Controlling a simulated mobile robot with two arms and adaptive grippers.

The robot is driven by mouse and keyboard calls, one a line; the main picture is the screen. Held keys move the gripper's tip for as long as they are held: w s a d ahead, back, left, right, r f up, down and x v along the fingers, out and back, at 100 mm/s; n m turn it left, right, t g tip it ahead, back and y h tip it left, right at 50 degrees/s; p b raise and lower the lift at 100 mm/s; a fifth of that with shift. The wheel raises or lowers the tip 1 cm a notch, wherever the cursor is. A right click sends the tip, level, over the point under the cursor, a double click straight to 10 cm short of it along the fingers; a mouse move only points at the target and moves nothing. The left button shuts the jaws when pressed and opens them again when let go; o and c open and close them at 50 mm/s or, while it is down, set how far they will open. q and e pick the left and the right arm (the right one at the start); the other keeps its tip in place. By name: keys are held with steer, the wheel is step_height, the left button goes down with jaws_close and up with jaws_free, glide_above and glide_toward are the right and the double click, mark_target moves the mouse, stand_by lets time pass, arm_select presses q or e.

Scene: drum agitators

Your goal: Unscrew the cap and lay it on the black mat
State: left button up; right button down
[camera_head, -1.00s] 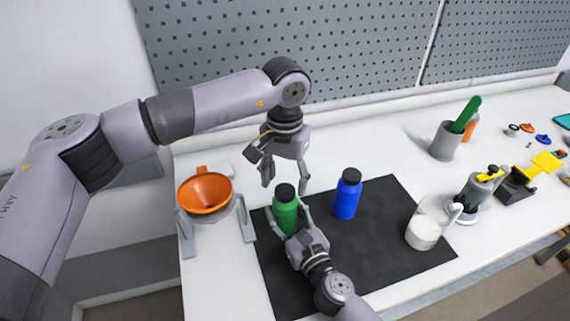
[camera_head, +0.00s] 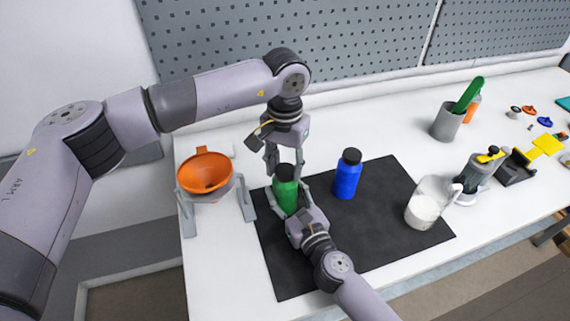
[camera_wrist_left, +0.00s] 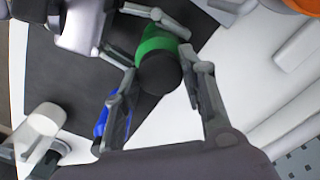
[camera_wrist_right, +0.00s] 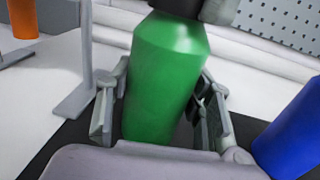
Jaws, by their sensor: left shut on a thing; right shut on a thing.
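A green bottle (camera_head: 285,194) with a black cap (camera_head: 285,172) stands upright on the left part of the black mat (camera_head: 385,235). My left gripper (camera_head: 284,166) comes down from above and is shut on the cap; the left wrist view shows the dark cap (camera_wrist_left: 159,73) between its fingers. My right gripper (camera_head: 290,203) is shut around the green bottle's body, which the right wrist view shows (camera_wrist_right: 160,85) between its fingers. A blue bottle (camera_head: 347,179) with a black cap stands on the mat to the right.
A grey cup with a green tool (camera_head: 447,122) is farther back. The mat's front middle is clear.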

arm_select(q)
steer(key=c, duration=0.5)
steer(key=n, duration=1.3)
steer(key=shift+n, duration=0.4)
steer(key=n, duration=0.6)
steer(key=shift+r+n, duration=0.1)
steer(key=shift+n, duration=0.2)
steer(key=n, duration=0.6)
steer(key=shift+n, duration=0.3)
steer(key=n, duration=0.6)
steer(key=shift+n, duration=0.3)
steer(key=n, duration=0.6)
steer(key=shift+n, duration=0.3)
steer(key=n, duration=0.6)
steer(key=shift+n, duration=0.3)
steer(key=n, duration=0.7)
steer(key=shift+r, duration=0.2)
